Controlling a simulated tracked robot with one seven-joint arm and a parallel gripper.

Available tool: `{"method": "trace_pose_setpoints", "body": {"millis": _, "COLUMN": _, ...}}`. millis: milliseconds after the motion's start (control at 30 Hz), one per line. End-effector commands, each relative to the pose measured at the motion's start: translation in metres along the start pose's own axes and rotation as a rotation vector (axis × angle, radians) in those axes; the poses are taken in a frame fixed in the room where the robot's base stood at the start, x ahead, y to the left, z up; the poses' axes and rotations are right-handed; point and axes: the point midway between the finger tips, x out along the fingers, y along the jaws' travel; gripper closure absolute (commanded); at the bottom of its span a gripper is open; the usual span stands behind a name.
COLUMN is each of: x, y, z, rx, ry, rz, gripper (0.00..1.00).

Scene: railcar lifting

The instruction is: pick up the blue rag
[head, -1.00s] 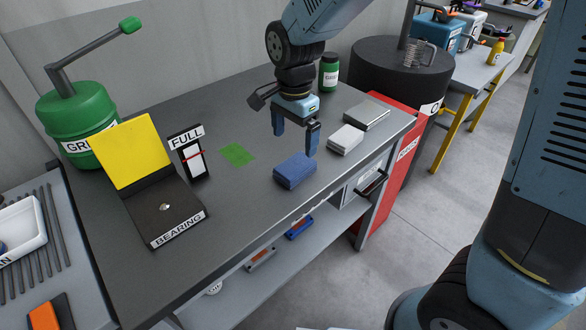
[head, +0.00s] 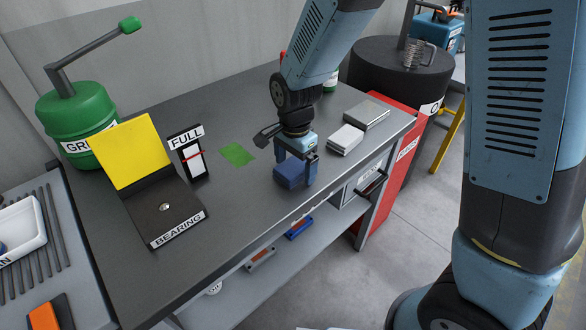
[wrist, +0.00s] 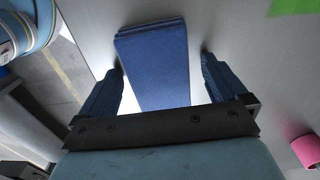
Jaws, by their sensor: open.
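The blue rag (head: 289,176) is a folded pad lying on the dark workbench top near its front edge. In the wrist view the rag (wrist: 155,62) lies lengthwise between the two fingers. My gripper (head: 296,176) is open and low over the rag, one finger on each side of it. In the wrist view my gripper (wrist: 161,70) shows a gap between each finger and the rag. The fingers partly hide the rag in the head view.
A white folded pad (head: 345,139) and a grey block (head: 367,115) lie behind the rag to the right. A green patch (head: 237,154) and the black bearing stand (head: 166,208) with a yellow plate are to the left. Bare bench top lies between.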

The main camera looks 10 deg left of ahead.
Motion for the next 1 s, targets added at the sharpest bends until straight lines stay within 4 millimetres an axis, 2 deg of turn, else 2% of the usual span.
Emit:
{"method": "trace_pose_setpoints", "body": {"millis": 133, "x": -0.0003, "y": -0.0001, "z": 0.0001, "rx": 0.0, "ry": 0.0, "rz": 0.0, "gripper": 0.03}}
{"method": "trace_pose_setpoints", "body": {"millis": 700, "x": -0.0006, "y": -0.0003, "z": 0.0006, "rx": -0.001, "ry": 0.0, "rz": -0.001, "gripper": 0.57}}
{"method": "trace_pose_setpoints", "body": {"millis": 1000, "x": -0.0037, "y": -0.0006, "z": 0.0007, "rx": -0.001, "ry": 0.0, "rz": -0.002, "gripper": 0.57}}
